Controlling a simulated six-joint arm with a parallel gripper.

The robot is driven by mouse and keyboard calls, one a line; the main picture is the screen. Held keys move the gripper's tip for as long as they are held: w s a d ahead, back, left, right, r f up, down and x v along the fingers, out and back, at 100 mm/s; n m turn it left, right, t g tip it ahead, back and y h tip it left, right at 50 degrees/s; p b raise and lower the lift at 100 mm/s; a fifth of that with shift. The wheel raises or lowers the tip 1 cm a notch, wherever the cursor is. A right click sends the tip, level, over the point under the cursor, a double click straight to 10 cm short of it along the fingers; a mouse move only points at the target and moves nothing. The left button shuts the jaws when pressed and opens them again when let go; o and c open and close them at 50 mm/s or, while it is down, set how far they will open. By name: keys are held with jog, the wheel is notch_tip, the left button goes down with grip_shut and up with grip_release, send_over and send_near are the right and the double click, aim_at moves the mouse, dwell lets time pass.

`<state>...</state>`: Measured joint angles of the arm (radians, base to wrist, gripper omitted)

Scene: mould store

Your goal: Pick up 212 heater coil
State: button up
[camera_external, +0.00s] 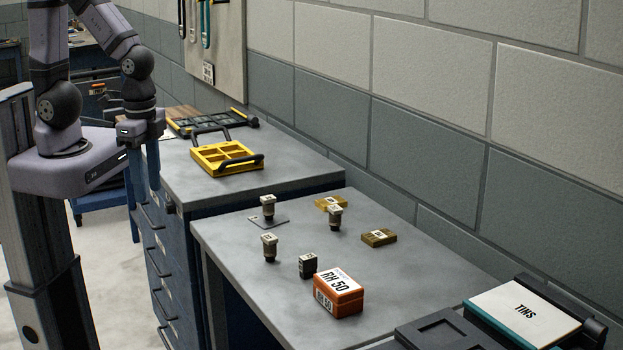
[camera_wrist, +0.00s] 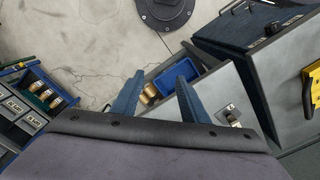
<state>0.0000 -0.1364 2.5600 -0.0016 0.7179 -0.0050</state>
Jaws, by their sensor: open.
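Three dark cylinders with pale square labelled tops stand upright on the grey table: one on a small flat plate at the back left (camera_external: 268,207), one nearer the front (camera_external: 269,247), one to the right (camera_external: 334,218). The labels are too small to read, so I cannot tell which, if any, is the 212 heater coil. A labelled piece on a plate also shows in the wrist view (camera_wrist: 232,115). My gripper (camera_wrist: 160,68) is open, its blue fingers apart with nothing held. In the external view it hangs at the upper left (camera_external: 152,165), beside the drawer cabinet, well away from the cylinders.
The table (camera_external: 235,243) also bears two brass blocks (camera_external: 379,237) (camera_external: 329,203), a small black labelled block (camera_external: 307,265) and an orange RH 50 box (camera_external: 338,294). A yellow tray (camera_external: 227,158) lies on the drawer cabinet.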

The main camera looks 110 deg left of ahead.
jog(key=shift+o, duration=0.4)
jog(key=w+a+f+t+y+b, duration=0.1)
jog(key=w+a+f+t+b, duration=0.2)
jog(key=w+a+b, duration=0.2)
jog(key=w+a+f+t+y+b, duration=0.1)
jog(key=w+a+f+t+b, duration=0.2)
jog(key=w+a, duration=0.8)
jog(key=w+a+f+n+t+b, duration=0.1)
jog(key=w+a+f+t+b, duration=0.2)
jog(key=w+a+b, duration=0.4)
jog(key=shift+w+a+f+t+y, duration=0.35)
jog(key=shift+w+a+t+y, duration=0.05)
jog(key=shift+w+a+t, duration=0.15)
jog(key=a+b, duration=0.1)
jog(key=w+a+f+t+h+b, duration=0.1)
jog(key=a+f+m+t+h+b, duration=0.1)
jog(key=b, duration=0.1)
jog(key=shift+w+a+f+t, duration=0.15)
jog(key=shift+a+f+t, duration=0.1)
jog(key=shift+a, duration=0.05)
jog(key=shift+a+f+t+h+b, duration=0.15)
jog(key=shift+f+t+h+b, duration=0.15)
jog(key=shift+b, duration=0.15)
jog(key=shift+s+h, duration=0.3)
jog(key=shift+h, duration=0.2)
jog(key=shift+w, duration=0.1)
